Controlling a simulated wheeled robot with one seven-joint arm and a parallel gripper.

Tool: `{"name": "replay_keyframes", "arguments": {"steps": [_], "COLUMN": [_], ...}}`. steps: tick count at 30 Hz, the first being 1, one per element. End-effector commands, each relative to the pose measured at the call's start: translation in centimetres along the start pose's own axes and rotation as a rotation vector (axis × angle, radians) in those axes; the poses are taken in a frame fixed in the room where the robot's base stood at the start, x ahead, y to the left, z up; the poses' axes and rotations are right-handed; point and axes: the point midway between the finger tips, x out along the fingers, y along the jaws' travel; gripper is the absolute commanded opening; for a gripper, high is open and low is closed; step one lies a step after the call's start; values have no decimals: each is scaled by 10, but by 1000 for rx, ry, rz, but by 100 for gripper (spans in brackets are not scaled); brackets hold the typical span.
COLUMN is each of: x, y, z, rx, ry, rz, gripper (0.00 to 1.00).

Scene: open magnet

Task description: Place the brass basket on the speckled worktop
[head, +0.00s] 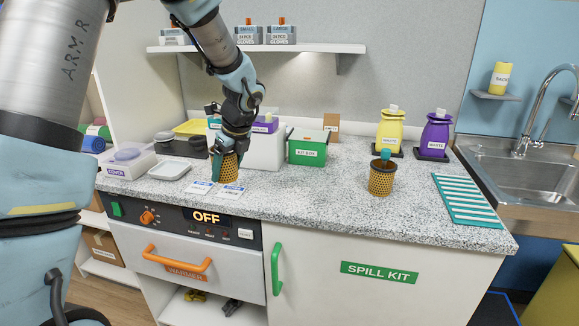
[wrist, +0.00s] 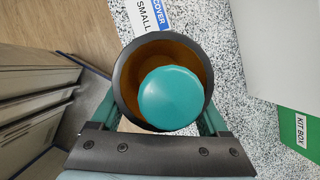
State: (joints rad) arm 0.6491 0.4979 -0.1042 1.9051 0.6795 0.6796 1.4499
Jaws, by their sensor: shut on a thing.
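My gripper (head: 226,158) is shut on a brass basket (head: 229,170), a perforated gold cup. In the wrist view the basket (wrist: 192,58) shows its dark round rim and a teal ball-shaped top (wrist: 170,98) inside it, with my fingers on either side. The held basket is over the front left part of the speckled worktop (head: 310,190), behind two labels; I cannot tell whether its base touches the surface. A second, similar brass basket (head: 381,182) with a teal top stands upright on the worktop at right. My fingertips are partly hidden in the head view.
Small label cards (head: 230,191) lie by the front edge. A white dish (head: 170,169) is to the left, a green kit box (head: 307,148) behind. Yellow (head: 389,131) and purple (head: 434,137) containers stand at the back right. A striped teal mat (head: 467,199) lies right. The front middle is clear.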

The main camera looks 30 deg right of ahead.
Motion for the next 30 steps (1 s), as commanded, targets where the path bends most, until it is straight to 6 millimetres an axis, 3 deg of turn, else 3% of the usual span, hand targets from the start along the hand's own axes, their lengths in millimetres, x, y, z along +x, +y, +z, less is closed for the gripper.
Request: {"name": "replay_keyframes", "arguments": {"steps": [6,14,17,24,30], "x": [-43,-70,-67,-28,-13], "y": [-49,-73,-75,-75,-75], "z": [-35,-58,-64,-81,-87], "rx": [487,759,792,799,796], "ry": [7,13,15,16,14], "rz": [-206,-314,-324,-324,-326], "gripper": [18,18,18,18,18]}}
